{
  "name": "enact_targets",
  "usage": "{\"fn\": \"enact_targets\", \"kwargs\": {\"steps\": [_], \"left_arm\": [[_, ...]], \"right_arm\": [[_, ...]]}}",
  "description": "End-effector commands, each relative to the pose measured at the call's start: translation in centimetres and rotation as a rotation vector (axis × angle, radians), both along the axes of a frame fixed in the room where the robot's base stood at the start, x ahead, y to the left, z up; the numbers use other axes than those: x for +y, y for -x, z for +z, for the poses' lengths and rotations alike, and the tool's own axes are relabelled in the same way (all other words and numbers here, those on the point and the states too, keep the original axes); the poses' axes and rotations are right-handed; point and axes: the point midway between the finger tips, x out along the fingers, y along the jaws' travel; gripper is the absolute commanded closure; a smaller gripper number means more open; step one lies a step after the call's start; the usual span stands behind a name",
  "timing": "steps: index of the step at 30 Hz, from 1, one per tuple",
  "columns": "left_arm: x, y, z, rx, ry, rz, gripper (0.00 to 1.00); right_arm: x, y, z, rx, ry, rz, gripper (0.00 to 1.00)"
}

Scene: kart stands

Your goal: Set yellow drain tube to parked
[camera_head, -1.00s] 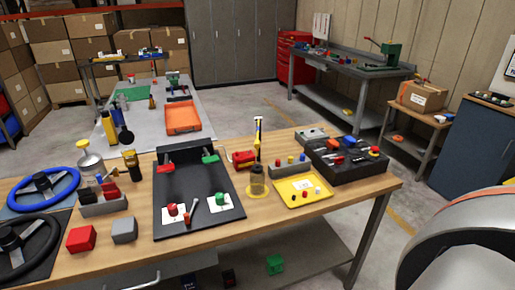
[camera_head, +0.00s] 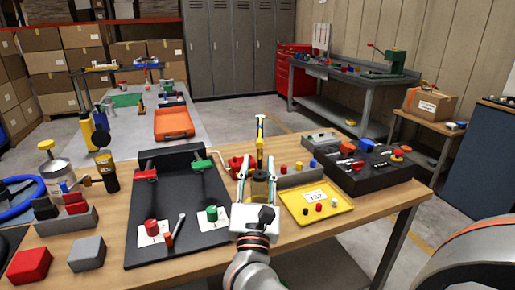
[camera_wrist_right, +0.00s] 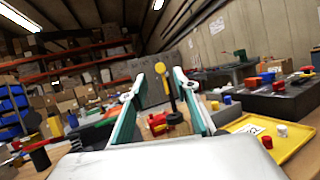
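The yellow drain tube (camera_head: 260,138) stands upright, with dark parts along it, at a dark jar-like holder (camera_head: 260,190) on the wooden bench. In the right wrist view, a dark upright stem with a yellow top (camera_wrist_right: 161,69) appears to be this tube. My right gripper (camera_head: 262,160) is open, its two fingers apart on either side of the tube and holder. Its fingers also frame the stem in the right wrist view (camera_wrist_right: 155,85). I cannot tell whether either finger touches anything. The holder's lower part is hidden by my gripper. My left gripper is not in view.
A black board (camera_head: 150,249) with red and green clamps is left of my gripper. A red block (camera_head: 240,162) is close behind the left finger. A yellow tray (camera_head: 338,218) and a black organizer (camera_head: 385,181) are to the right.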

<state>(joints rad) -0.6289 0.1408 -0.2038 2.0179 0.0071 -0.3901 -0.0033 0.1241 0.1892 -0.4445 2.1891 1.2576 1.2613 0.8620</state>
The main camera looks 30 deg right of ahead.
Motion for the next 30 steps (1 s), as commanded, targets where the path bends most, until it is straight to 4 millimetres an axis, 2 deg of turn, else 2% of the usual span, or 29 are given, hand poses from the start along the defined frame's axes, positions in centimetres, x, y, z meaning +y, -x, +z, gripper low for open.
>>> {"fn": "enact_targets", "kwargs": {"steps": [5, 9, 18, 29, 30], "left_arm": [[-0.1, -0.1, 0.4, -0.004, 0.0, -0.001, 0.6], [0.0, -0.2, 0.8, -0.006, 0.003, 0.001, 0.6], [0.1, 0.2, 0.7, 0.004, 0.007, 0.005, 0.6], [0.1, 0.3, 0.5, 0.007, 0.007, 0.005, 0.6], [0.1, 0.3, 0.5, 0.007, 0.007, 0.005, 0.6]], "right_arm": [[-0.8, -1.0, 0.6, -0.008, -0.026, 0.005, 0.7], [-2.1, -2.6, 1.6, -0.009, -0.022, 0.004, 0.7], [-4.1, -5.3, 2.8, -0.006, -0.023, 0.005, 0.7], [-4.5, -5.8, 2.8, -0.003, -0.023, 0.004, 0.7], [-4.5, -5.8, 2.8, -0.003, -0.023, 0.004, 0.77]]}}
